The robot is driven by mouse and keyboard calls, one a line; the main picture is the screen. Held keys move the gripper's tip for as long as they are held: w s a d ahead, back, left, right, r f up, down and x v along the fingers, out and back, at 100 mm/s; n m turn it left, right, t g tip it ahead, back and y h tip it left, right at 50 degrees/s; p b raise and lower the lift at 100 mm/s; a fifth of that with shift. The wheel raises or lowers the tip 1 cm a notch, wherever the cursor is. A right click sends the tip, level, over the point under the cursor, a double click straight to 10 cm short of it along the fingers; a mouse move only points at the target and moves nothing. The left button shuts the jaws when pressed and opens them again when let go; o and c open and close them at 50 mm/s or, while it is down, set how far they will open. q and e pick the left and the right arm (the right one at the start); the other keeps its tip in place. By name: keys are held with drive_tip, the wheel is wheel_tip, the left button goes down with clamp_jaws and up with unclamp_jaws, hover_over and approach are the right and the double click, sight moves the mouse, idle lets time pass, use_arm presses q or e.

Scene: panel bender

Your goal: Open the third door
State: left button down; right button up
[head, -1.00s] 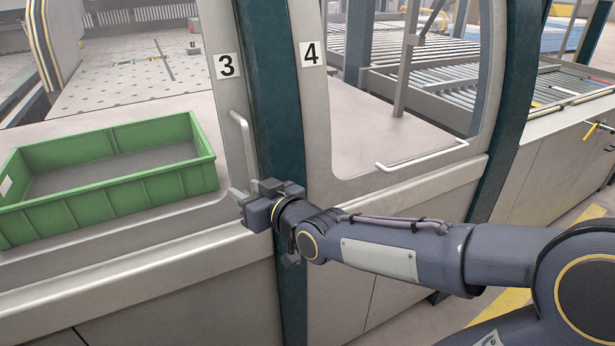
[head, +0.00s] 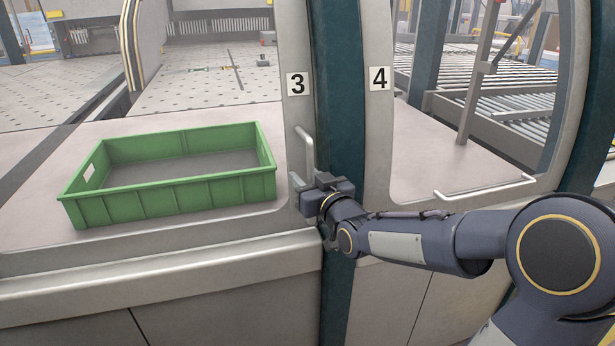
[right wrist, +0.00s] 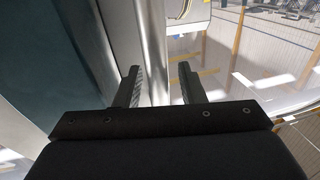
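The third door is a pale grey framed window door marked with a "3" label (head: 297,84). It looks shut against the dark teal post (head: 340,120). Its vertical light bar handle (head: 305,148) is on the right side of its frame. My right gripper (head: 309,188) is at the handle's lower end. In the right wrist view the fingers of my right gripper (right wrist: 158,88) stand apart, with a pale vertical strip between them. I cannot tell whether that strip is the handle or the door frame, and no firm grip shows. My left gripper is not in view.
A green crate (head: 175,193) shows through the third door. A fourth door, labelled "4" (head: 379,78), is right of the post, with a horizontal handle (head: 485,190). A grey ledge (head: 160,283) runs below the third door.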

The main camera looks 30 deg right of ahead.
drive_tip(key=shift+c, duration=0.2)
clamp_jaws()
